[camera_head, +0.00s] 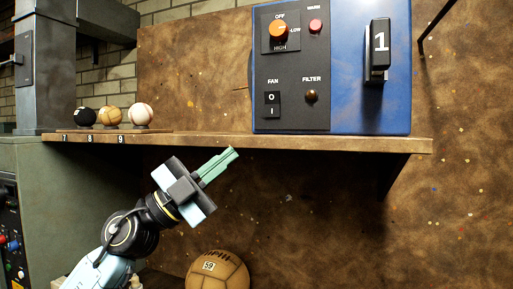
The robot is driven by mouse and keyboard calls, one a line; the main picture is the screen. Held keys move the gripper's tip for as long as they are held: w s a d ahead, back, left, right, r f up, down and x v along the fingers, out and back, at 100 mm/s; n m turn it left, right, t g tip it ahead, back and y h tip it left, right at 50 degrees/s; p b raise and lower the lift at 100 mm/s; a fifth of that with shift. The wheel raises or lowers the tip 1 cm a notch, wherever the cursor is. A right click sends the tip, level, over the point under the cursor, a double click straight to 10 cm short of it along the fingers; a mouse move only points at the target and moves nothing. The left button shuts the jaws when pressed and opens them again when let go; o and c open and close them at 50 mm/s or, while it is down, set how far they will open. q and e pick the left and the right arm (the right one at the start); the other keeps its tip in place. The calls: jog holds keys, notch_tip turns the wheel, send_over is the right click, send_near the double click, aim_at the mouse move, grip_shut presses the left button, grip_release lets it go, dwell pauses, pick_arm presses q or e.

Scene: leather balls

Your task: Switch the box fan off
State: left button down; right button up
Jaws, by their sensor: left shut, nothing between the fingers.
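The box fan (345,80) is a blue box on the wooden shelf, with a black control panel on its left part. The panel has a black FAN rocker switch (271,104) marked O and I, an orange knob (279,30) with OFF, LOW and HIGH labels, a red WARM light (315,26) and a dark FILTER light (311,96). My left gripper (234,152) is shut and empty, with green fingers pointing up and right. My right gripper is not in view.
The wooden shelf (210,143) runs across above my gripper. Small balls, one black (85,117), one tan (110,116) and one white (141,115), sit at its left end. A larger brown ball (217,272) lies below. A dark bracket (392,174) supports the shelf.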

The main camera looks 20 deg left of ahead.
pick_arm(q)
jog(key=s+a+r+m+g+y, duration=0.2)
jog(key=s+a+r+m+y, duration=0.1)
jog(key=r, duration=0.7)
jog(key=s+m+y, duration=0.1)
jog(key=s+y, duration=0.1)
jog(key=y, duration=0.1)
jog(key=shift+s+g, duration=0.15)
jog(key=shift+g, duration=0.15)
jog(key=p, duration=0.5)
send_near(276, 97)
jog(key=s+d+x, duration=0.1)
jog(key=x, duration=0.4)
jog(key=shift+w+a, duration=0.2)
jog(key=shift+w, duration=0.55)
jog(key=shift+r, duration=0.1)
